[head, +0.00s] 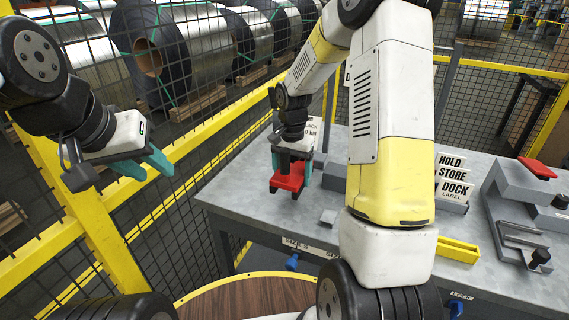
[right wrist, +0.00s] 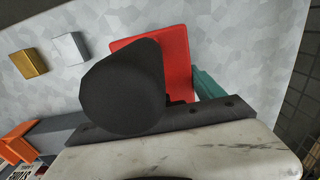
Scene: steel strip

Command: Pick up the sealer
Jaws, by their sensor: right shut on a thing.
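The sealer (head: 289,178), a red tool with a dark upper part, is at the left part of the grey workbench. My right gripper (head: 291,163) is over it, pointing down, with its teal fingers shut on it. In the right wrist view the red part of the sealer (right wrist: 176,50) shows behind a large black rounded part, which hides much of the grip. One teal finger (right wrist: 208,85) shows beside the red part. I cannot tell whether the sealer touches the bench. My left gripper (head: 150,168) is open and empty, out by the mesh fence, away from the bench.
The workbench (head: 250,195) also bears a grey machine with a red handle (head: 538,168), a label stand (head: 453,185) and a yellow tray (head: 458,250). A gold block (right wrist: 28,63) and a grey block (right wrist: 70,48) lie near the sealer. A yellow-framed fence (head: 110,215) stands at left.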

